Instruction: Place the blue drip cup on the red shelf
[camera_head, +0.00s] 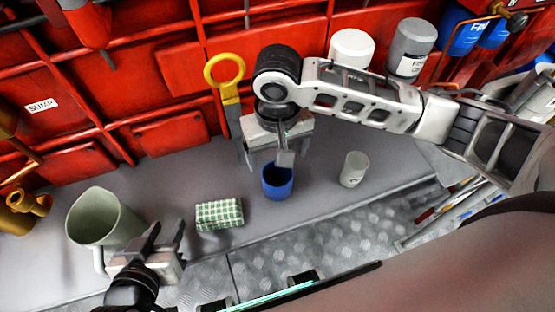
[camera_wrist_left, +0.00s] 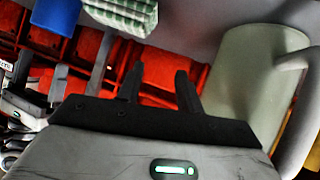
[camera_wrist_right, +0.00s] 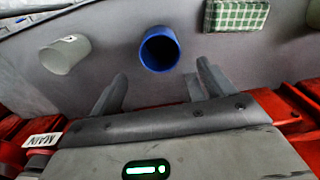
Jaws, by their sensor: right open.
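The blue drip cup (camera_head: 277,182) stands upright on the grey worktop, left of a pale cup. In the right wrist view the blue cup (camera_wrist_right: 160,48) shows its open mouth just beyond the fingertips, with no visible contact. My right gripper (camera_head: 266,155) is open and empty, above and behind the cup; one finger overlaps the cup's rim in the head view. My left gripper (camera_head: 165,238) is open and empty, beside the large grey-green jug (camera_head: 98,222). Red panelled structure (camera_head: 180,70) runs along the back; I cannot tell which part is the red shelf.
A green checked cloth (camera_head: 219,214) lies left of the cup. The pale cup (camera_head: 354,169) stands to the right. A white can (camera_head: 351,48) and a grey can (camera_head: 410,48) stand at the back right. A yellow-handled tool (camera_head: 226,75) is behind my right gripper.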

